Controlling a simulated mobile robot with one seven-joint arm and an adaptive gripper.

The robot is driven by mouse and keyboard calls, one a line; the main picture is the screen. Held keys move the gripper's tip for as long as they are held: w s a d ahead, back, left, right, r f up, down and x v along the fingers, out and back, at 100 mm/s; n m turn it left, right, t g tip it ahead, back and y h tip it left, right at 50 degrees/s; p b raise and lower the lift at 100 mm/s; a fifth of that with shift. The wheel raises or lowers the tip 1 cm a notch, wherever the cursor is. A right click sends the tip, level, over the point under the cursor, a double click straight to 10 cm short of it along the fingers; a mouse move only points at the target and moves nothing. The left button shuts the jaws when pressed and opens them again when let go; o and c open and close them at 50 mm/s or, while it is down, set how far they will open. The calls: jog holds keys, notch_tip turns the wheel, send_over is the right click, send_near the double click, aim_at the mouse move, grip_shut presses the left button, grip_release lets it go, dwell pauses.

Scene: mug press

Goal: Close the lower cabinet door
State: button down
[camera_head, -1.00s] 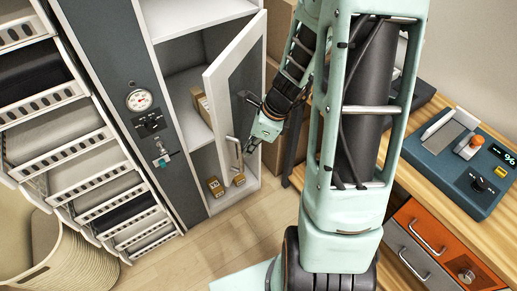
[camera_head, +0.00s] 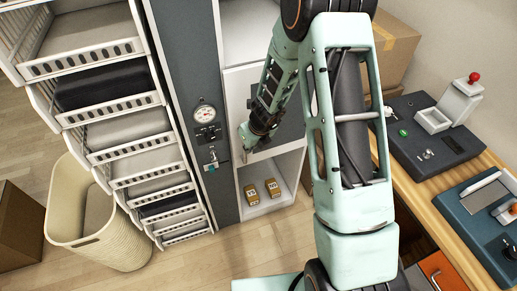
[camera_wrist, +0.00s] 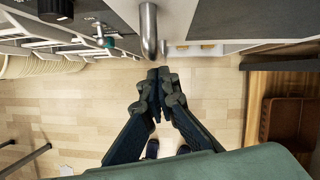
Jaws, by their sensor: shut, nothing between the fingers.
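The lower cabinet door (camera_head: 286,128) has a white frame and a dark grey panel. In the head view it lies across the cabinet front, flush or nearly so; I cannot tell whether a small gap is left. My gripper (camera_head: 246,152) is at its lower left part, beside the handle. In the wrist view the metal bar handle (camera_wrist: 148,32) hangs just beyond the fingertips of my gripper (camera_wrist: 158,72). The fingers are shut and empty. Contact with the door or handle cannot be told.
Two small boxes (camera_head: 272,187) stand on the open bottom shelf below the door. A rack of drawers (camera_head: 140,150) and a woven basket (camera_head: 105,225) are to the left. A wooden counter (camera_head: 425,205) with devices is on the right. Floor in front is clear.

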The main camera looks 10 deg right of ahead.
jog(key=shift+w+a+r+m+p, duration=0.1)
jog(key=shift+w+a+m+p, duration=0.3)
jog(key=shift+w, duration=0.45)
jog(key=shift+w+a+r, duration=0.1)
jog(key=shift+a, duration=0.05)
